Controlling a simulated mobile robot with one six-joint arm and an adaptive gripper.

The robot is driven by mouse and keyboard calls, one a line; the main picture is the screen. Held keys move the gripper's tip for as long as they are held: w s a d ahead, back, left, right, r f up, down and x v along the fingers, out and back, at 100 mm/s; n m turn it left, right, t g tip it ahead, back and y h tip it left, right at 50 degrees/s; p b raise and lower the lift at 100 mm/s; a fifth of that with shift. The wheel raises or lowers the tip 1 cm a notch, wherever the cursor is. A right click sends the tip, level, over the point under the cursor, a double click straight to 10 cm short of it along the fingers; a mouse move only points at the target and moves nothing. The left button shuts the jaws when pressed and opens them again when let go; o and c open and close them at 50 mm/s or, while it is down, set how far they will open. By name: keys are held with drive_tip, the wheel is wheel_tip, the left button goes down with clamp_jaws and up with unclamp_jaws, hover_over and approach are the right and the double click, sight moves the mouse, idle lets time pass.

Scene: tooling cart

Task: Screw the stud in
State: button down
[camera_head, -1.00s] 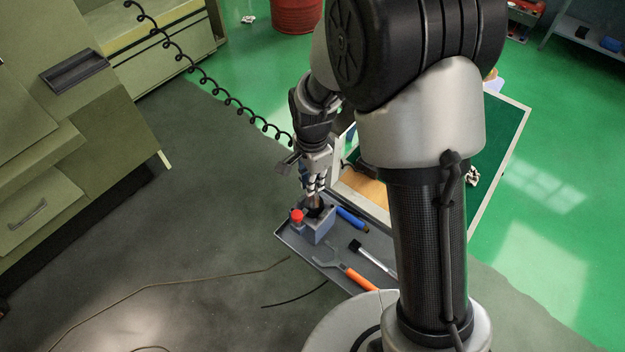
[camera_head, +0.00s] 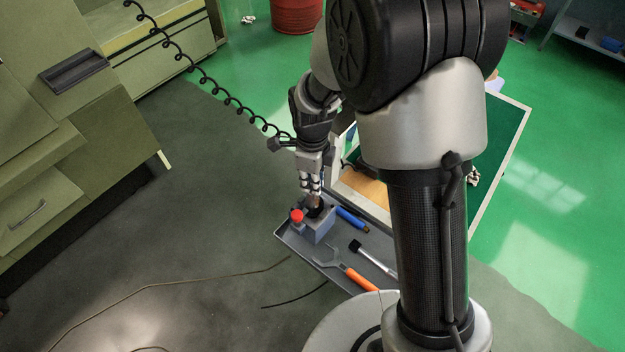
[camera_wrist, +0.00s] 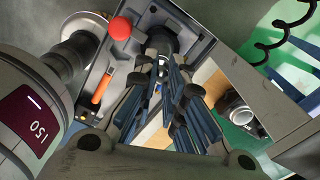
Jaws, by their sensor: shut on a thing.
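A grey block (camera_head: 319,231) with a red knob (camera_head: 297,215) stands in the tray; in the wrist view the block (camera_wrist: 188,40) is under the fingertips. A dark round collar (camera_wrist: 163,42) is on top of the block. My gripper (camera_head: 313,192) points down over it, its fingers shut on the stud (camera_head: 314,201). The stud is upright at the dark collar, mostly hidden by the fingers. Its thread and how deep it sits cannot be seen. The fingers show in the wrist view.
The grey tray (camera_head: 290,240) also holds a blue-handled tool (camera_head: 352,219), a black-headed tool (camera_head: 372,257) and an orange-handled tool (camera_head: 360,279). A coiled black cable (camera_head: 215,88) hangs to the left. Green cabinets (camera_head: 70,120) stand at the left, with open floor between.

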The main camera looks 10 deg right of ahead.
drive_tip(key=shift+m, duration=0.6)
drive_tip(key=c, duration=1.6)
unclamp_jaws()
